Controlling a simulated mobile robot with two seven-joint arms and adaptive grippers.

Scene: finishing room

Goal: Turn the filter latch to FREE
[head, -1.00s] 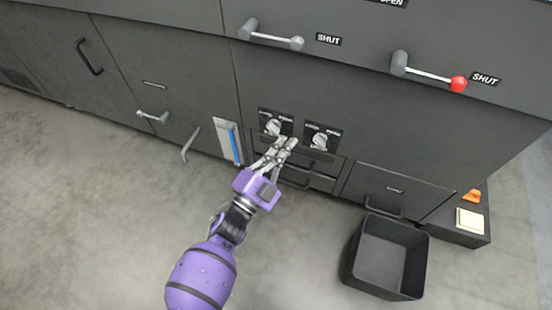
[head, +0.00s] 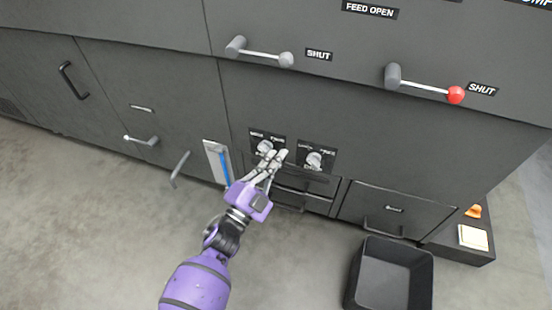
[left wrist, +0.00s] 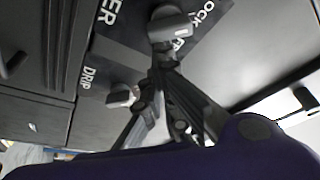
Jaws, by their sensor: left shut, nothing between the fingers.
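The filter latch is the left of two grey knobs on black label plates on the cabinet front. Its knob (head: 265,147) is partly behind my fingers in the head view. In the left wrist view the grey knob (left wrist: 170,24) is at the top, by a LOCK label and lettering ending in "ER". My left gripper (head: 279,155) is shut and empty at the lower right of this knob. In the left wrist view its fingertips (left wrist: 160,72) are just below the knob; I cannot tell whether they touch. The latch's exact setting is unclear. My right gripper is not in view.
A second knob (head: 314,159) is close on the right; in the left wrist view the other knob (left wrist: 122,95) has a DRIP label. Drawers lie below. Levers marked SHUT, one with a red ball (head: 456,95), are above. A black bin (head: 364,270) stands on the floor.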

